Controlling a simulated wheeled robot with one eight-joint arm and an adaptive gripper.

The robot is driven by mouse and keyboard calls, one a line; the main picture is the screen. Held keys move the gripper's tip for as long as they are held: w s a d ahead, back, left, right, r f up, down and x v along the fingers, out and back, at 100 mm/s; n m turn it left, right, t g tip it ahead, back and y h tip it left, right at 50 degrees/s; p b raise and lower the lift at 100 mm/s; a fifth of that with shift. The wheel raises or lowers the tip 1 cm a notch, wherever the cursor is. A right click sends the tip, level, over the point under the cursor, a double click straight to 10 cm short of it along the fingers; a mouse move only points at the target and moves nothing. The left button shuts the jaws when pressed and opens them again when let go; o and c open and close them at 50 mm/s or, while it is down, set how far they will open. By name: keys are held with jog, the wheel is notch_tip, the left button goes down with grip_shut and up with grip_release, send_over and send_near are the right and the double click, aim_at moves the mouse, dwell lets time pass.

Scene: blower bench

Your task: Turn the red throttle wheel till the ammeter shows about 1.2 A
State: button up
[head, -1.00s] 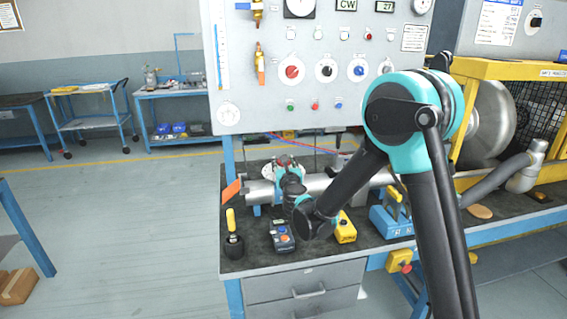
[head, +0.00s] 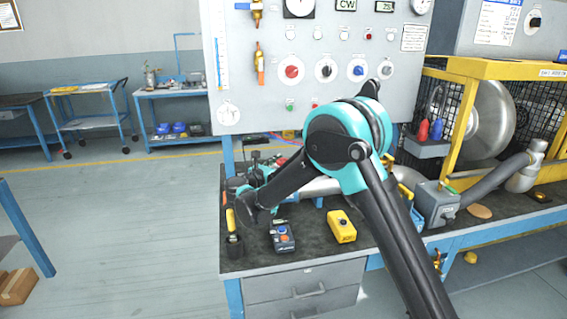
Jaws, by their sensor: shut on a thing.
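My gripper (head: 262,161) is over the back left of the bench, small and partly hidden by my own wrist. It is shut on what seems to be the red throttle wheel (head: 281,161), of which only a small red part shows beside the fingers. The wheel sits by the grey pipe (head: 318,186) that runs along the bench. I cannot tell which meter is the ammeter.
The grey panel (head: 270,95) stands behind the bench with a red knob (head: 291,72) and other knobs. A yellow box (head: 341,226), a dark handheld device (head: 283,236) and a yellow-handled tool (head: 231,222) are near the bench front. A yellow cage (head: 466,70) stands right.

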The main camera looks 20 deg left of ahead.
jog(key=shift+m+h, duration=0.3)
jog(key=shift+h, duration=0.2)
jog(key=o, duration=1.2)
notch_tip(320, 180, up, 10)
